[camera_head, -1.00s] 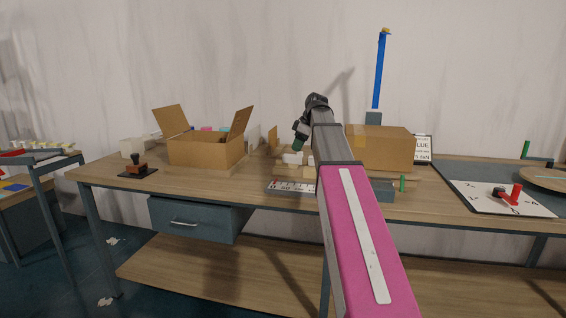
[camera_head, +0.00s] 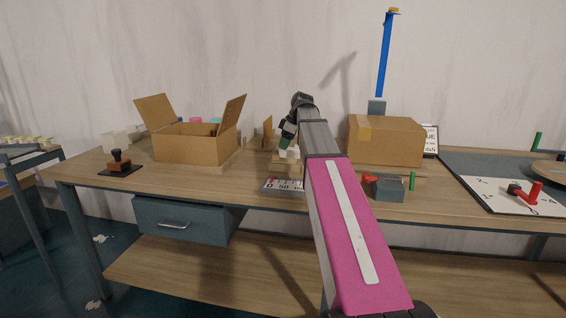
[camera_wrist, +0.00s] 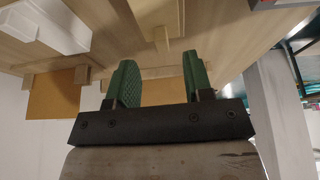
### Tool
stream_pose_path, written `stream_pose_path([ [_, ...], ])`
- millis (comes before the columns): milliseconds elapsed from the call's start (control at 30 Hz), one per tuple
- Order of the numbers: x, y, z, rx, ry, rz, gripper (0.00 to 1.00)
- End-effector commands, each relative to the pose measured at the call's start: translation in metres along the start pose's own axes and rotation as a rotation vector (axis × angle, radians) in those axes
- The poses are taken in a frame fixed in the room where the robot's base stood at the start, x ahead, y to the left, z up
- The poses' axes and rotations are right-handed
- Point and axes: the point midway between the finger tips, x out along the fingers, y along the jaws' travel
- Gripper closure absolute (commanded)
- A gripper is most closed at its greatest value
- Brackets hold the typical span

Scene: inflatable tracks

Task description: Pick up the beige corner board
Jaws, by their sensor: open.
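A tan upright board (camera_head: 267,131) stands at the back of the bench, between the open carton and my gripper; I cannot tell for sure that it is the beige corner board. A similar tan board (camera_wrist: 55,97), held between small wooden blocks, shows at the left of the wrist view. My gripper (camera_head: 285,141) hangs low over the bench, above pale wooden pieces (camera_head: 284,168). In the wrist view my gripper (camera_wrist: 158,75) has its two green fingers apart, with light wooden strips (camera_wrist: 160,35) beyond them. Nothing is seen held.
An open carton (camera_head: 190,148) stands left and a closed carton (camera_head: 388,142) right of my arm. A white block (camera_wrist: 50,22) lies beside the wooden strips. A stamp (camera_head: 119,162), a grey block (camera_head: 389,188) and a number plate (camera_head: 284,186) are on the bench.

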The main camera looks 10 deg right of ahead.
Motion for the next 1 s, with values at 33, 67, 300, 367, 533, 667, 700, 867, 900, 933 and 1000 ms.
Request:
stream_pose_path([
  [33,0.003,0.000,0.000,0.000,0.000,0.000,0.53],
  [67,0.004,0.000,-0.001,0.000,0.000,0.000,0.53],
  [300,0.035,-0.001,-0.002,0.001,0.000,-0.001,0.53],
  [367,0.042,-0.001,-0.002,0.001,0.000,-0.001,0.53],
  [533,0.051,0.000,-0.003,0.000,0.000,0.000,0.53],
  [667,0.051,0.000,-0.003,0.000,0.000,0.001,0.53],
  [700,0.051,0.000,-0.003,0.000,0.000,0.000,0.63],
  [867,0.051,0.000,-0.003,0.000,0.000,0.000,1.00],
  [900,0.051,0.000,-0.003,0.000,0.000,0.000,1.00],
  [933,0.051,0.000,-0.003,0.000,0.000,0.000,1.00],
  [1000,0.051,0.000,-0.003,0.000,0.000,0.000,1.00],
])
